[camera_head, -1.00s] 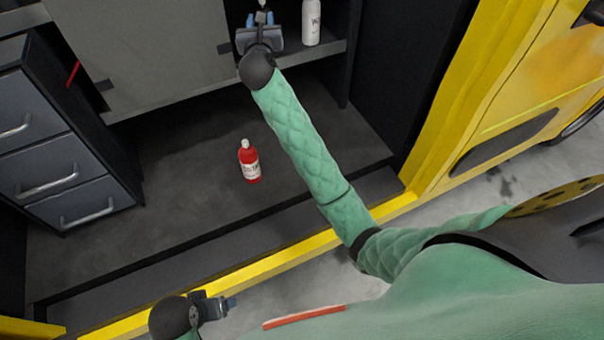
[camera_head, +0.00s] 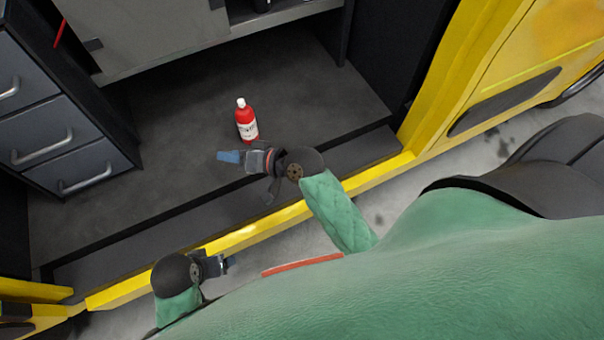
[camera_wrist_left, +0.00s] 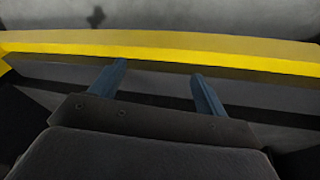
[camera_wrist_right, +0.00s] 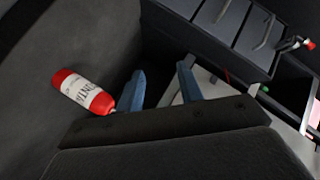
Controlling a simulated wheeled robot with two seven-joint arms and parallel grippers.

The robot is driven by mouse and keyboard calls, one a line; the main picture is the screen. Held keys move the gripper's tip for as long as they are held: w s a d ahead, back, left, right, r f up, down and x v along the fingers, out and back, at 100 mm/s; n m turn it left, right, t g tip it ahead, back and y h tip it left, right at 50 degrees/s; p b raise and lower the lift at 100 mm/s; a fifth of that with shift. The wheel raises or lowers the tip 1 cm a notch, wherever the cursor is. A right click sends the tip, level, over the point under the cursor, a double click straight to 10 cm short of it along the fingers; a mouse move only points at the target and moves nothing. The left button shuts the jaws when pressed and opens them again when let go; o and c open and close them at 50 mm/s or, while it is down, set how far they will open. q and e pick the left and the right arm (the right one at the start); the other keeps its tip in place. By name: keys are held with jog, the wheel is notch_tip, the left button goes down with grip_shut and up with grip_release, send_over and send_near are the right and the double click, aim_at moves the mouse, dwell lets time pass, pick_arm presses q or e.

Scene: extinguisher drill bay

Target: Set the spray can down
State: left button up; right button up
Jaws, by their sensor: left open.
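A red bottle with a white cap and white label (camera_head: 247,122) stands on the dark bay floor. It also shows in the right wrist view (camera_wrist_right: 83,92), left of the fingers. My right gripper (camera_head: 228,157) is just in front of the bottle, apart from it. In the right wrist view its blue fingers (camera_wrist_right: 163,84) are spread with nothing between them. My left gripper (camera_head: 228,262) is low, by the yellow sill. In the left wrist view its fingers (camera_wrist_left: 158,85) are apart and empty. No white can shows in the current views.
A grey drawer unit (camera_head: 62,140) stands at the left. A grey cabinet panel (camera_head: 150,35) and a shelf (camera_head: 285,12) are at the back. The yellow sill (camera_head: 250,233) crosses in front. The floor around the bottle is mostly clear.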

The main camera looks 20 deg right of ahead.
jog(key=s+d+f+n+g+h, duration=0.1)
jog(key=s+d+f+g+h, duration=0.2)
jog(key=s+f, duration=0.3)
jog(key=s+d+f+n+g+h, duration=0.2)
jog(key=s+d+f+g+h, duration=0.2)
jog(key=s, duration=0.9)
notch_tip(320, 180, down, 3)
jog(key=shift+s+d+r+h, duration=0.1)
jog(key=shift+s+d+h, duration=0.15)
jog(key=shift+d+h, duration=0.7)
jog(key=shift+d+y, duration=0.3)
jog(key=shift+y, duration=0.05)
